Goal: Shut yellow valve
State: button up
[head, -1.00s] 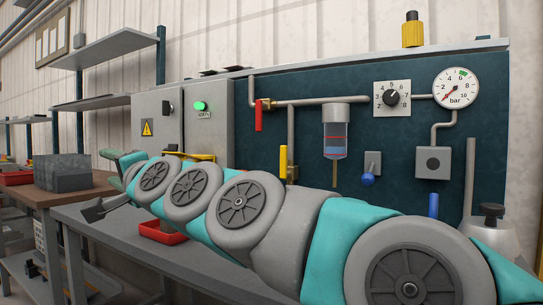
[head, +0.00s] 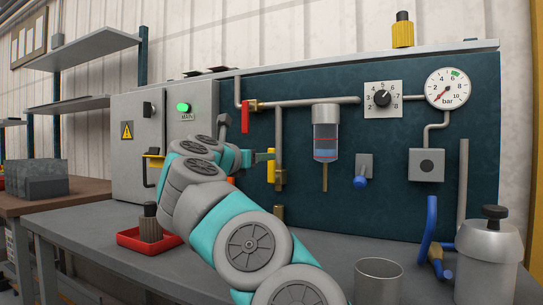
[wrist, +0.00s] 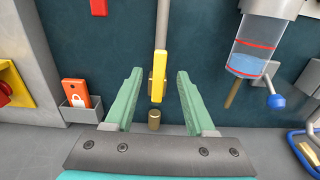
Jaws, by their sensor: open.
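The yellow valve (head: 270,166) is on the vertical grey pipe at the middle of the dark teal panel. In the wrist view its yellow handle (wrist: 159,72) stands upright, in line with the pipe. A brass body shows behind the handle and a brass pipe end (wrist: 154,118) below it. My gripper (wrist: 160,80) is open. Its two green fingers stand left and right of the handle, with a visible gap on each side. In the head view my arm partly hides the gripper, and a green finger shows beside the valve.
A red-handled valve (head: 246,117) sits up and left of the yellow one. A filter bowl (head: 325,135) and a blue-knobbed lever (head: 361,181) are to the right. An open grey holder (wrist: 85,112) with an orange tag (wrist: 78,92) is at left. A red tray (head: 135,241) stands on the bench.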

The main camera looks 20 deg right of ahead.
aim_at(273, 166)
jog(key=p+x, duration=0.2)
jog(key=x, duration=0.5)
grip_shut()
dwell(0.4)
dwell(1.0)
